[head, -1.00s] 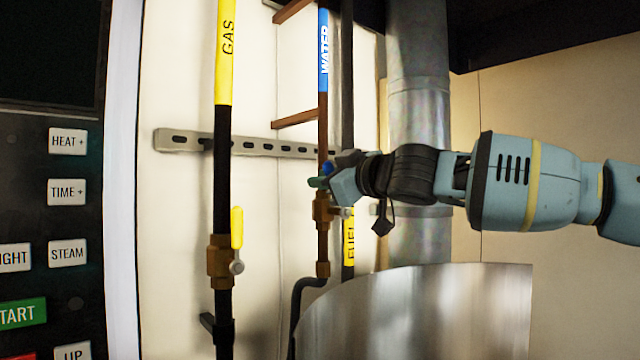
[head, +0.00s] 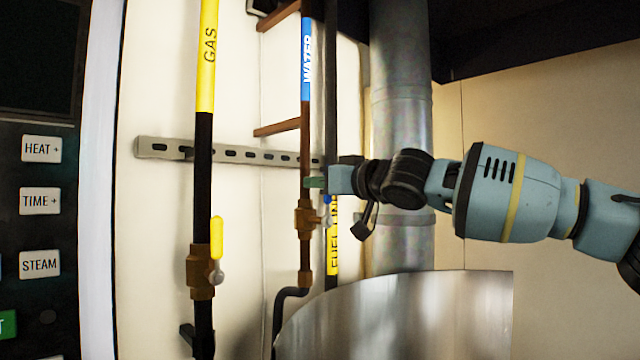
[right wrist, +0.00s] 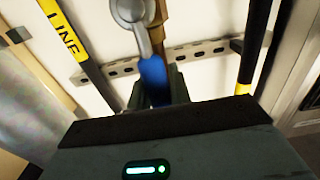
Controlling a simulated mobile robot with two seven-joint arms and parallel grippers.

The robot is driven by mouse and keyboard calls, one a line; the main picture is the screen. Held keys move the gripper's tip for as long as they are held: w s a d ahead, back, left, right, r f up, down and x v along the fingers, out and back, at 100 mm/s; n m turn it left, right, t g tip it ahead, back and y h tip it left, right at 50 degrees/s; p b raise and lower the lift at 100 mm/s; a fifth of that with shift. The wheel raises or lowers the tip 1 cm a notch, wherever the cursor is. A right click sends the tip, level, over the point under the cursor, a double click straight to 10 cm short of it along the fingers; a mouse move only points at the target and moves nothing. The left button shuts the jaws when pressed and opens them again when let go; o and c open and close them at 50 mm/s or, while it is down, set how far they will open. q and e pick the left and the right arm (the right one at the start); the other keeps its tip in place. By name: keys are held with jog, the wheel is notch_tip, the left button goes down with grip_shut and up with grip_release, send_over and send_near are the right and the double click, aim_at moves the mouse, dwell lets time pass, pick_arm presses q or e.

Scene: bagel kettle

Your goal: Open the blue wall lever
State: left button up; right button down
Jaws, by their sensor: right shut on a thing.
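The blue lever (head: 327,198) sits on the brass valve (head: 305,217) of the copper water pipe. In the head view only a small blue part shows, just below my right gripper (head: 317,183); the rest is hidden. In the right wrist view the blue lever (right wrist: 153,76) lies between the two fingers of my right gripper (right wrist: 157,88), beside the grey pivot (right wrist: 137,18). The gripper is shut on the lever. My right arm reaches in from the right. My left gripper is not in view.
The gas pipe (head: 204,165) with its yellow lever (head: 216,237) stands to the left. A yellow-labelled fuel line (head: 333,255) runs close behind. A shiny curved metal vessel (head: 400,315) is below my arm, and a thick grey duct (head: 402,100) rises behind it.

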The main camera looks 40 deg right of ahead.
jog(key=c, duration=1.3)
grip_release()
jog(key=shift+d, duration=0.1)
jog(key=shift+s, duration=0.1)
jog(key=s, duration=0.7)
jog(key=shift+s+d, duration=0.3)
